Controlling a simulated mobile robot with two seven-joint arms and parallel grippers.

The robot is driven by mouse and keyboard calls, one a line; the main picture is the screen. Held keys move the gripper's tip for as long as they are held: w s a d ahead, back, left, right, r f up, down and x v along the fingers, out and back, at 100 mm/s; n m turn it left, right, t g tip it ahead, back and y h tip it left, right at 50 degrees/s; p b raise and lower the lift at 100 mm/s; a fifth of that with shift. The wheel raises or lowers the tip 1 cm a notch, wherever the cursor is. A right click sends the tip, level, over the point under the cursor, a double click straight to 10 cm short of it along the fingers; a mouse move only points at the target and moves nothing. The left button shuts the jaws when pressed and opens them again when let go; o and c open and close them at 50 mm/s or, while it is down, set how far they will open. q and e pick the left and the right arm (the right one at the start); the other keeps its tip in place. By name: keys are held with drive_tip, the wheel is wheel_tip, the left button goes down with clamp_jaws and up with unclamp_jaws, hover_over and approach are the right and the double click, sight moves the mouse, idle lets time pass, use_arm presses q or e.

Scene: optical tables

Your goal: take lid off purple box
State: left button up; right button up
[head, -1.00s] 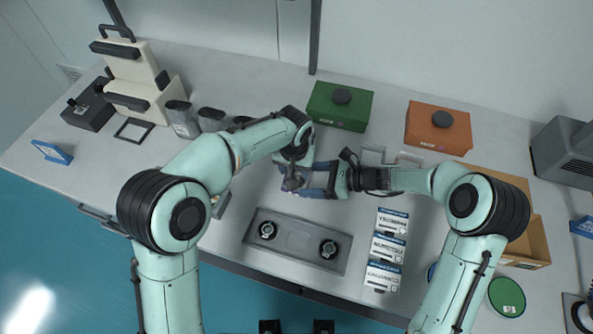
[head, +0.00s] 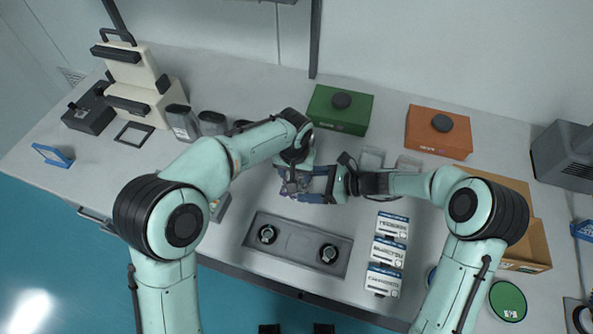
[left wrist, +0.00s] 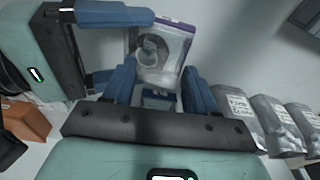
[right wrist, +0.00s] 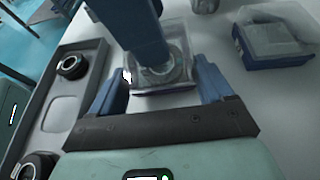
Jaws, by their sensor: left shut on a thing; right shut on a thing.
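The purple box (left wrist: 187,57) is a small clear-walled case with purple edging and a round ring-like part inside. It shows between both grippers in the left wrist view, and its clear part (right wrist: 160,82) shows in the right wrist view. My left gripper (left wrist: 158,78) is shut on it from one side. My right gripper (right wrist: 160,85) is shut on it from another side, the two hands meeting at mid-table. In the head view, the left gripper (head: 292,186) and right gripper (head: 318,184) largely hide the box. I cannot tell which hand grips the lid or whether lid and base are apart.
A grey tray (head: 297,243) with two round mounts lies in front of the hands. Several blue-and-white cartons (head: 389,226) stand right of it. A green box (head: 340,108) and an orange box (head: 439,131) stand behind. Silver pouches (left wrist: 280,122) and a clear-topped blue box (right wrist: 278,45) are nearby.

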drive_tip(key=shift+w+r, duration=0.1)
drive_tip(key=shift+w, duration=0.05)
use_arm(q)
wheel_tip(320, 180, up, 12)
drive_tip(key=s, duration=0.1)
drive_tip(key=shift+s+f, duration=0.2)
drive_tip(key=shift+s, duration=0.05)
drive_tip(key=shift+d, duration=0.1)
use_arm(e)
drive_tip(key=o, duration=1.4)
drive_tip(key=shift+d, duration=0.1)
use_arm(q)
drive_tip(key=shift+f, duration=0.25)
use_arm(e)
drive_tip(key=v, duration=1.3)
drive_tip(key=shift+d+r, duration=0.1)
drive_tip(key=shift+r, duration=0.05)
